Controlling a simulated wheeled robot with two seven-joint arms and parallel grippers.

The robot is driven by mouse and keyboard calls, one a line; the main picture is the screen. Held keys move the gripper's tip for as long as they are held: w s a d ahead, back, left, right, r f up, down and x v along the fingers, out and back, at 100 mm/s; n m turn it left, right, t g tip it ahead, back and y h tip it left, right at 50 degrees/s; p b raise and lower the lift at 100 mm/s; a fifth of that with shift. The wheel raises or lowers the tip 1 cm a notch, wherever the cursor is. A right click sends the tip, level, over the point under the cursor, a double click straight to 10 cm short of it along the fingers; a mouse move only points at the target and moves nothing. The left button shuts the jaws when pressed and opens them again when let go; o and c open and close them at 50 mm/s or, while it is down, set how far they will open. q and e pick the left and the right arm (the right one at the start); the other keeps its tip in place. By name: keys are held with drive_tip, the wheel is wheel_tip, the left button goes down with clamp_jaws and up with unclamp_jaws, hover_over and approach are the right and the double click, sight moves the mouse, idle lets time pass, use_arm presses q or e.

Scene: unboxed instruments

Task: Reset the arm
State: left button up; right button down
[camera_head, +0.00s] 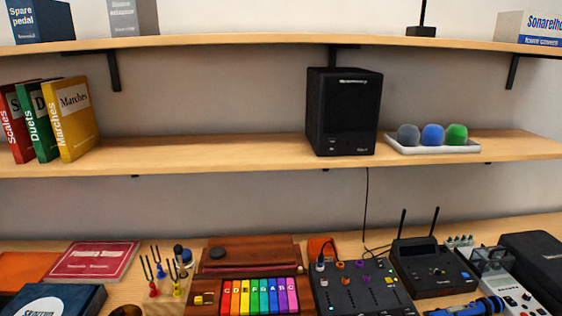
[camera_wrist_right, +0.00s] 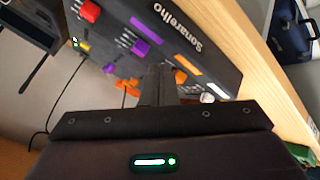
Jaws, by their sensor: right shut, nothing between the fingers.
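My right gripper (camera_wrist_right: 158,80) shows in the right wrist view, its dark fingers together and nothing between them. A black device marked "Sonarelho" (camera_wrist_right: 190,40), with red, purple and orange controls, lies beyond the fingertips in that view. I cannot tell how far the fingers are from it. Neither gripper and neither arm shows in the head view. My left gripper is in no view.
In the head view, a table holds a color-keyed instrument (camera_head: 258,297), a black mixer (camera_head: 345,290), tuning forks (camera_head: 158,270) and a device with two antennas (camera_head: 432,265). Shelves above carry books (camera_head: 72,118), a speaker (camera_head: 344,112) and a foam-ball tray (camera_head: 432,147).

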drive_tip(key=s+a+r+m+g, duration=0.2)
drive_tip(key=s+a+m+g, duration=0.15)
drive_tip(key=s, duration=0.75)
drive_tip(key=s+a+r+m+g, duration=0.25)
drive_tip(key=s+m, duration=0.25)
drive_tip(key=s, duration=0.6)
wheel_tip(320, 180, down, 34)
drive_tip(key=s+b, duration=0.1)
drive_tip(key=b, duration=0.4)
drive_tip(key=s+d+f+g+h+b, duration=0.1)
drive_tip(key=s+d+f+b, duration=0.2)
drive_tip(key=s+f, duration=1.7)
wheel_tip(320, 180, down, 4)
drive_tip(key=shift+s+d+r+n+g, duration=0.15)
drive_tip(key=shift+d+n+g, duration=0.05)
drive_tip(key=shift+n+g, duration=0.25)
drive_tip(key=c, duration=2.1)
unclamp_jaws()
drive_tip(key=shift+c, duration=0.2)
